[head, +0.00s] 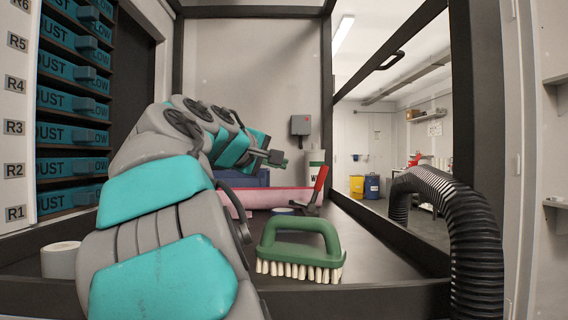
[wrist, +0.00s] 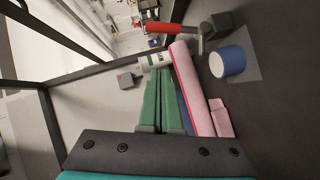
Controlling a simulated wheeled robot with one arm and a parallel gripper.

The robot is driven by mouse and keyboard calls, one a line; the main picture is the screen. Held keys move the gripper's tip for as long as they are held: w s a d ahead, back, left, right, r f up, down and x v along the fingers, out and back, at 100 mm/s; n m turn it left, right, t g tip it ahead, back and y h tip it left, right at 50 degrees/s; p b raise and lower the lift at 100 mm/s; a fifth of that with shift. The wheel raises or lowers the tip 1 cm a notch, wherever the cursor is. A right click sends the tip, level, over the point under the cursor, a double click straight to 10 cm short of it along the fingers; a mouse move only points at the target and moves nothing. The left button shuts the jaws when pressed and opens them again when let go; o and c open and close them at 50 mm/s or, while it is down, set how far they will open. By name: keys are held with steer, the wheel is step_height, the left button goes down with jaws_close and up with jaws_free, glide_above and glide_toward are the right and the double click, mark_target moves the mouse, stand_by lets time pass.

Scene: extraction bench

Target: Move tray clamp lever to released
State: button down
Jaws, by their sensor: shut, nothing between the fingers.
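The clamp lever has a red handle (head: 320,180) on a dark base, right of centre on the bench in the head view. The handle stands up, tilted slightly right at its top. In the wrist view the red handle (wrist: 165,29) lies near the top, beside a dark block (wrist: 222,22). My gripper (head: 280,158) is shut and empty, up and to the left of the lever in the head view, apart from it. In the wrist view my gripper's green fingers (wrist: 161,82) point up the picture, with the handle beyond their tips.
A green brush (head: 300,236) stands in front of the lever. A long pink item (head: 262,198) lies behind, with a blue object (head: 252,177) beyond it. A blue roll (wrist: 228,62) is near the lever. A ribbed black hose (head: 474,225) arches at right. Bare bench shows right of the brush.

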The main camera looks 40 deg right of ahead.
steer(key=d+f+p, duration=0.1)
steer(key=d+f, duration=0.2)
steer(key=d, duration=0.7)
steer(key=shift+w+d, duration=0.15)
steer(key=shift+w, duration=0.1)
